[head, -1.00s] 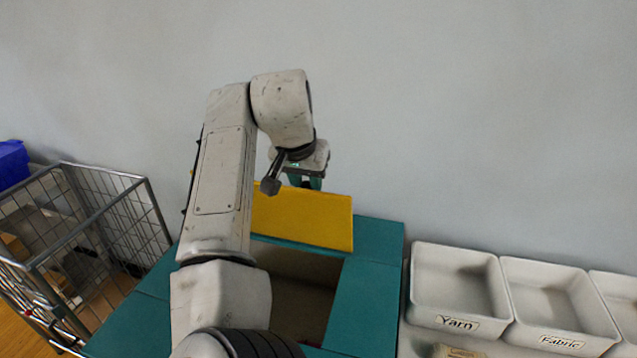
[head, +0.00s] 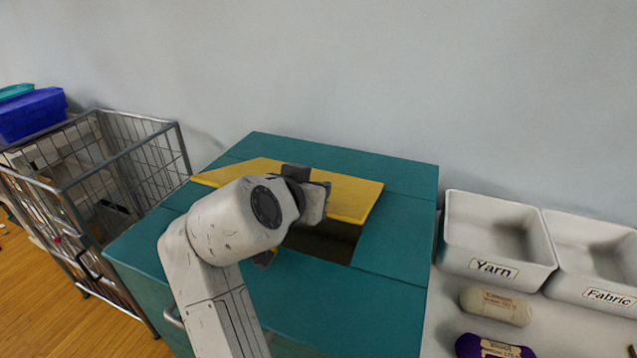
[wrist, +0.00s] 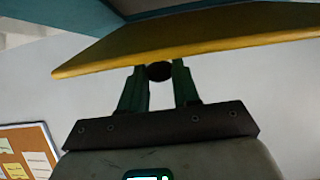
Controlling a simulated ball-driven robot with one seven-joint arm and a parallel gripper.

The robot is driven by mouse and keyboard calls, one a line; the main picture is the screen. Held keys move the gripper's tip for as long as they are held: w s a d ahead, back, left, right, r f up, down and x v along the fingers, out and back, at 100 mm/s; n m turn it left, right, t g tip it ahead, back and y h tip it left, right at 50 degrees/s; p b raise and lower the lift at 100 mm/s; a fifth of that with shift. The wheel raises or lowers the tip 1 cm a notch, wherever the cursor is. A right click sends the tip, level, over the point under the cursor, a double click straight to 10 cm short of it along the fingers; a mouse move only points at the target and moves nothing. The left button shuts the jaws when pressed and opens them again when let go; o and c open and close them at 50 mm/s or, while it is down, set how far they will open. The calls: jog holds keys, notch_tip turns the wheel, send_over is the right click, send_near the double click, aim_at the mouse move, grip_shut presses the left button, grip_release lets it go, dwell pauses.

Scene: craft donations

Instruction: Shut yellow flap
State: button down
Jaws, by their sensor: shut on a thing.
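The yellow flap (head: 352,190) is on top of the teal box (head: 400,230). It is tilted low over the box's dark opening (head: 335,245), which still shows below its near edge. In the wrist view the flap (wrist: 210,32) spans the top, with a dark round knob (wrist: 158,71) at its edge. My gripper (wrist: 160,76) has its two green fingers closed around this knob. In the head view my arm hides the fingers and the knob.
A wire cage cart (head: 95,165) stands left of the box, with a blue bin (head: 32,115) behind. White Yarn (head: 497,240) and Fabric (head: 595,255) bins stand at right, with yarn skeins (head: 495,305) in front. A wall is close behind the box.

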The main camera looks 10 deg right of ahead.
jog(key=shift+t+h, duration=0.4)
jog(key=shift+t, duration=0.2)
jog(key=f+b, duration=0.1)
jog(key=s+f+b, duration=0.1)
jog(key=a+f+b, duration=0.1)
jog(key=f, duration=0.1)
jog(key=shift+s, duration=0.15)
jog(key=shift+s+a+f+b, duration=0.1)
jog(key=shift+s+f+b, duration=0.1)
jog(key=shift+f+b, duration=0.35)
jog(key=shift+s+a+f+b, duration=0.1)
jog(key=shift+s+f+b, duration=0.05)
jog(key=shift+f+b, duration=0.35)
jog(key=c, duration=0.9)
grip_release()
jog(key=shift+o, duration=0.3)
jog(key=shift+r, duration=0.1)
jog(key=v, duration=1)
jog(key=shift+s+a, duration=0.2)
jog(key=shift+s, duration=0.15)
jog(key=shift+r, duration=0.15)
